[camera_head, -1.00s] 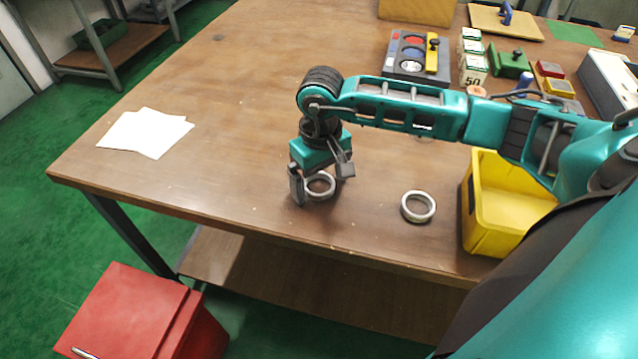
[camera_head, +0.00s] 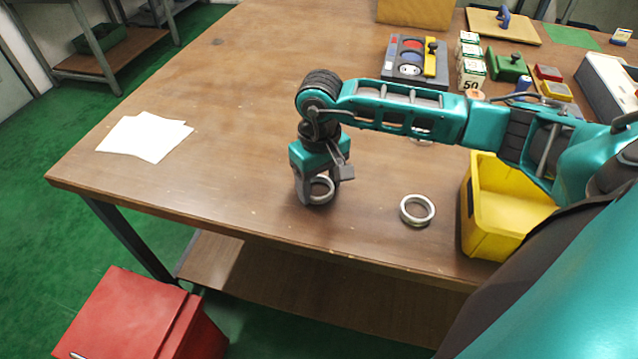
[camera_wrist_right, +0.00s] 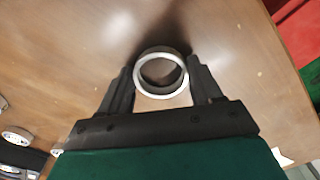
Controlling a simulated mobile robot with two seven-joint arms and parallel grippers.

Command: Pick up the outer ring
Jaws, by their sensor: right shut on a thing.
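One metal ring (camera_head: 322,191) is on the wooden table at my right gripper (camera_head: 318,190). In the right wrist view the ring (camera_wrist_right: 161,94) sits between the two fingers of the gripper (camera_wrist_right: 161,88), which are shut on it from both sides. I cannot tell whether the ring is clear of the table. A second metal ring (camera_head: 417,222) lies flat on the table to the right, apart from the gripper. I cannot tell for sure which of the two is the outer ring. My left gripper is not in view.
A yellow bin (camera_head: 482,235) stands right of the second ring. White papers (camera_head: 147,137) lie at the left. A panel with a yellow strip (camera_head: 431,57), small boxes (camera_head: 471,72) and other items stand at the back right. The table (camera_head: 230,120) is clear around the middle-left.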

